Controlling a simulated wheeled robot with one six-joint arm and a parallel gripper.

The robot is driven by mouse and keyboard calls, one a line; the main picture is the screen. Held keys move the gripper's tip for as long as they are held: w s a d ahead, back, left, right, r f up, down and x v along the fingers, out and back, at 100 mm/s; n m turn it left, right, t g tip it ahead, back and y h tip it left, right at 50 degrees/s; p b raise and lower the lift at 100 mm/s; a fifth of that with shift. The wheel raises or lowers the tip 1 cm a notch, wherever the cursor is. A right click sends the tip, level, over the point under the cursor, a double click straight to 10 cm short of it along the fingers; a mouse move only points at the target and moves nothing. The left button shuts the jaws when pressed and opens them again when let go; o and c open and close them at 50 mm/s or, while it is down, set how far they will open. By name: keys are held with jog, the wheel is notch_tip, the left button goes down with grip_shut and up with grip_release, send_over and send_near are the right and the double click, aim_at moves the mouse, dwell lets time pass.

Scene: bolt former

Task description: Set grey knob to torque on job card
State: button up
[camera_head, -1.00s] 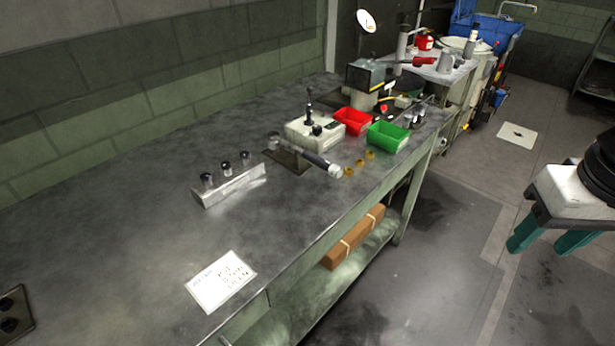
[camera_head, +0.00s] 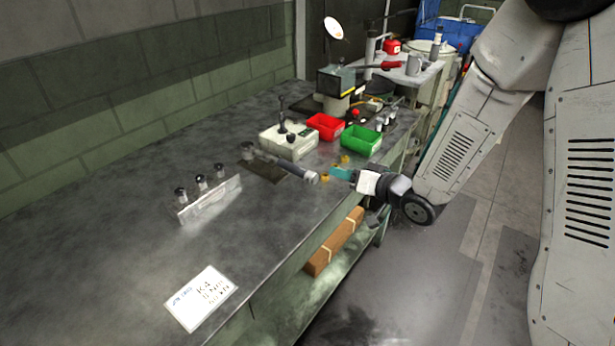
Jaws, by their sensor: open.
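The job card (camera_head: 200,298) lies flat near the bench's front edge. Its handwriting starts with what looks like "K4"; the rest is too small to read surely. A dark wrench-like tool (camera_head: 285,162) lies on the bench, its head over a dark plate (camera_head: 262,169). Its pale grey end (camera_head: 312,178), seemingly the grey knob, points toward the front edge. Any scale on it is too small to read. My gripper (camera_head: 332,174), with teal parts, is just right of this end, open and apparently empty. Contact between them cannot be told.
A metal rack with several dark-topped pieces (camera_head: 210,204) stands left of the tool. Behind are a pale box with a lever (camera_head: 290,141), a red bin (camera_head: 326,125) and a green bin (camera_head: 361,139). Small brass-coloured pieces (camera_head: 345,159) lie by my gripper. The left bench top is clear.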

aim_at(316, 180)
jog(key=s+a+f+y, duration=0.1)
jog(key=y, duration=0.1)
jog(key=s+a+f+y, duration=0.1)
jog(key=a+y, duration=0.1)
jog(key=shift+s+a, duration=0.25)
jog(key=shift+s, duration=0.15)
jog(key=x, duration=0.7)
jog(key=shift+w+a+f, duration=0.1)
jog(key=shift+w+a, duration=0.05)
jog(key=shift+a, duration=0.15)
jog(key=c, duration=1)
